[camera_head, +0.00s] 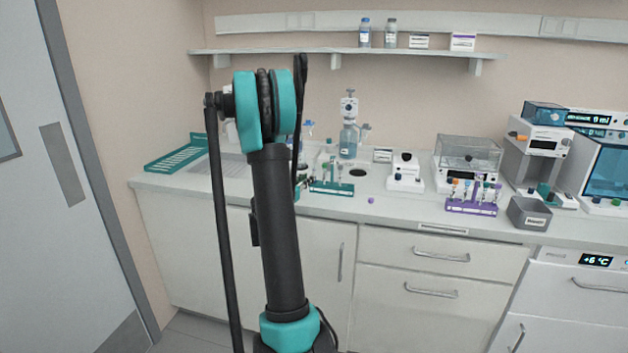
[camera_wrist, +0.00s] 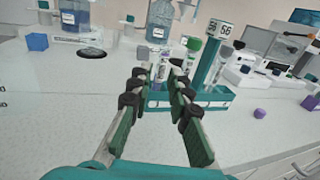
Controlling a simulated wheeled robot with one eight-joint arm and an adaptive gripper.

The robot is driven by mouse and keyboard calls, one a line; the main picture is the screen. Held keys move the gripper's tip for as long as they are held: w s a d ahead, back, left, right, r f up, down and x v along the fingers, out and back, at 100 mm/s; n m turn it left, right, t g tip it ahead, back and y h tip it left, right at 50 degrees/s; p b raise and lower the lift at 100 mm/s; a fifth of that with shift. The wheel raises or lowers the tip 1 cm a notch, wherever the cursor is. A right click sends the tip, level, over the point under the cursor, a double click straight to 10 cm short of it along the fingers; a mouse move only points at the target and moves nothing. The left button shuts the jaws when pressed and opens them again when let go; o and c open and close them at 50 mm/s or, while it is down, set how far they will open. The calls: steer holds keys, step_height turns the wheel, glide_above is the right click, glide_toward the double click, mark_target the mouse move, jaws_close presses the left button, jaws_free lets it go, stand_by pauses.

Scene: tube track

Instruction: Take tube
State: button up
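A teal tube rack (camera_head: 332,189) stands on the counter near the front edge, with several upright tubes in it. The rack also shows in the wrist view (camera_wrist: 215,98), with a tall teal post marked 56 rising from it. A tube with a pale label (camera_wrist: 161,68) shows between the fingertips of my gripper (camera_wrist: 157,86), at the rack's left part. The fingers are apart on either side of it; I cannot tell whether they touch it. My arm hides most of the gripper in the head view.
A purple rack with tubes (camera_head: 471,208) and a grey bin (camera_head: 528,213) stand to the right. A small purple cap (camera_head: 371,200) lies on the counter. A blue-liquid bottle (camera_head: 348,141) stands behind the teal rack. The counter in front of the rack is mostly clear.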

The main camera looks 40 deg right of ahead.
steer(key=shift+x, duration=2.9)
steer(key=shift+s+f, duration=0.1)
steer(key=shift+c, duration=0.2)
jaws_close()
